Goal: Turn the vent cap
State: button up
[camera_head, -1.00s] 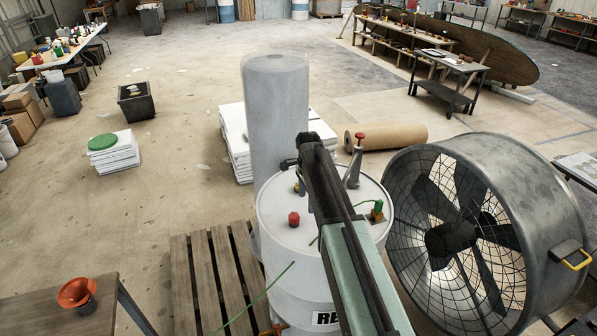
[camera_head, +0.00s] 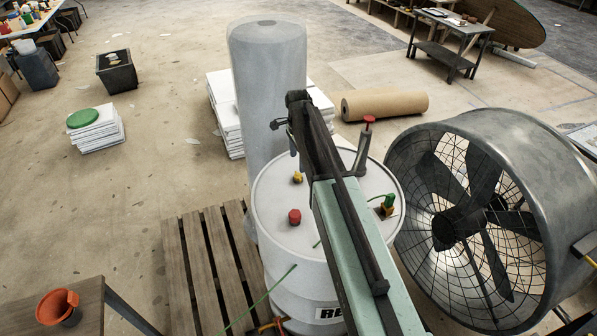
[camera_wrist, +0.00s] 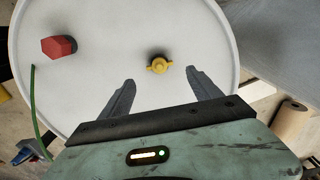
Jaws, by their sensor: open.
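A white drum (camera_head: 275,215) has several fittings on its round lid. A small yellow winged cap (camera_head: 297,178) sits near the lid's far left part, and a red faceted cap (camera_head: 294,216) sits nearer the front; no label shows which is the vent cap. In the wrist view, the yellow cap (camera_wrist: 159,65) lies just beyond and between the fingertips of my gripper (camera_wrist: 160,77), which is open and empty. The red cap (camera_wrist: 58,47) is off to the left there. In the head view my arm hides part of the lid and the fingers are hard to make out.
A red-topped spout (camera_head: 364,145) and a green-and-yellow fitting (camera_head: 388,206) stand on the lid's right side. A tall grey cylinder (camera_head: 266,95) rises behind the drum. A big fan (camera_head: 470,215) stands right. A green hose (camera_head: 262,300) hangs at front.

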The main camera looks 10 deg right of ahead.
aim_at(298, 174)
notch_tip(298, 174, down, 7)
jog(key=b, duration=0.6)
jog(key=shift+f, duration=0.15)
jog(key=shift+d, duration=0.1)
jog(key=c, duration=1.4)
